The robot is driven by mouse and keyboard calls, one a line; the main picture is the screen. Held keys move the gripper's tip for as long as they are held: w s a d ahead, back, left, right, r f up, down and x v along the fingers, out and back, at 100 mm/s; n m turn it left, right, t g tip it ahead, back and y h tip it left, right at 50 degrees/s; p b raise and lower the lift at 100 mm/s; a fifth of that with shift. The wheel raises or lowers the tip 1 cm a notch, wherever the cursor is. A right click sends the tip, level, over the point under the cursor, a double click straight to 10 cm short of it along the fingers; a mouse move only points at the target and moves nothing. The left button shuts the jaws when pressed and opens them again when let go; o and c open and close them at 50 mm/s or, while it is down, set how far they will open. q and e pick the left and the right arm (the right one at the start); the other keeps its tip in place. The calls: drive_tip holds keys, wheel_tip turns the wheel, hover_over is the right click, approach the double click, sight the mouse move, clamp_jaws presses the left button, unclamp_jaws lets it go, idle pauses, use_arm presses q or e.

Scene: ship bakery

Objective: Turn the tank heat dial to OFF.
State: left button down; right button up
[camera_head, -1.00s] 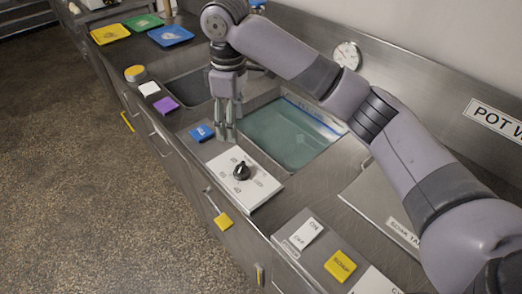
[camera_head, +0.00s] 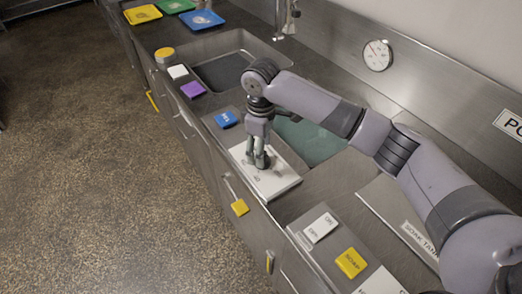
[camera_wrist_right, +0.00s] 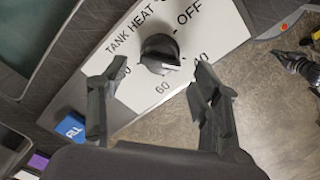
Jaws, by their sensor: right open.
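The tank heat dial is a black knob (camera_wrist_right: 158,50) on a white panel (camera_head: 284,186). In the right wrist view the panel reads TANK HEAT and OFF, with numbers including 60 around the knob. A pale mark on the knob lies on its side toward the 60 and 40; its exact setting is unclear. My right gripper (camera_head: 259,164) points down over the panel and mostly hides the knob in the head view. In the right wrist view its open fingers (camera_wrist_right: 159,76) lie on either side of the knob; contact is not visible.
A blue FILL button (camera_head: 226,119) is beside the panel. A water-filled tank (camera_head: 312,143) lies behind it. White ON/OFF switch (camera_head: 320,227) and yellow SOAP button (camera_head: 351,262) are nearer. A yellow tag (camera_head: 240,207) hangs at the counter's front edge.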

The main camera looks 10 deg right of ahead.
drive_tip(key=shift+f, duration=1.2)
drive_tip(key=shift+c, duration=0.5)
drive_tip(key=c, duration=1.1)
